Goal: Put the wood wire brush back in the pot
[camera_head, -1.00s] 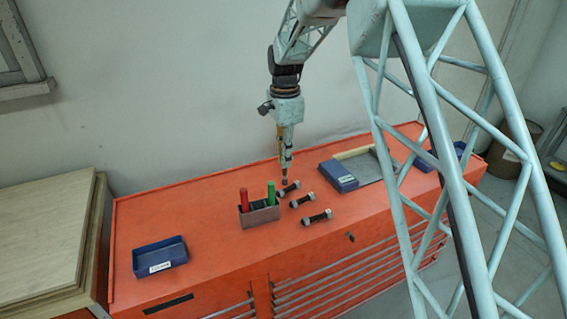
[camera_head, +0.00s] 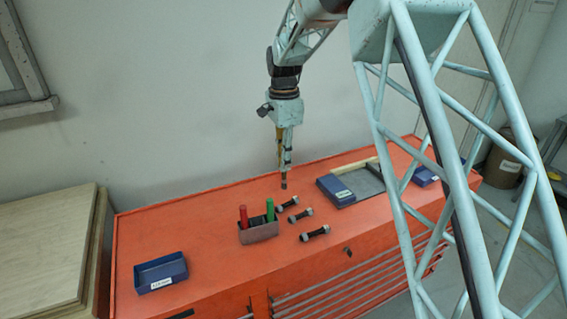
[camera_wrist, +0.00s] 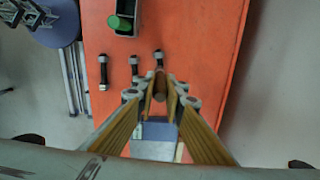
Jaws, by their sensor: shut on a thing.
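My gripper (camera_head: 284,182) hangs pointing down over the back of the orange bench, beyond the pot and the bolts. In the wrist view its fingers (camera_wrist: 160,88) are shut on a narrow brownish thing (camera_wrist: 160,86), which seems to be the wood wire brush. The fingers hide most of it, and its bristles cannot be made out. A grey open holder (camera_head: 259,233), seemingly the pot, stands on the bench left of and nearer than my gripper. A red handle (camera_head: 243,216) and a green handle (camera_head: 270,209) stand upright in it.
Three dark bolts (camera_head: 300,215) lie right of the holder. A blue tray (camera_head: 161,273) stands at the bench's left. A blue box with a grey tray (camera_head: 360,183) lies to the right, another blue bin (camera_head: 425,178) beyond. The bench (camera_head: 205,230) is clear left of the holder.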

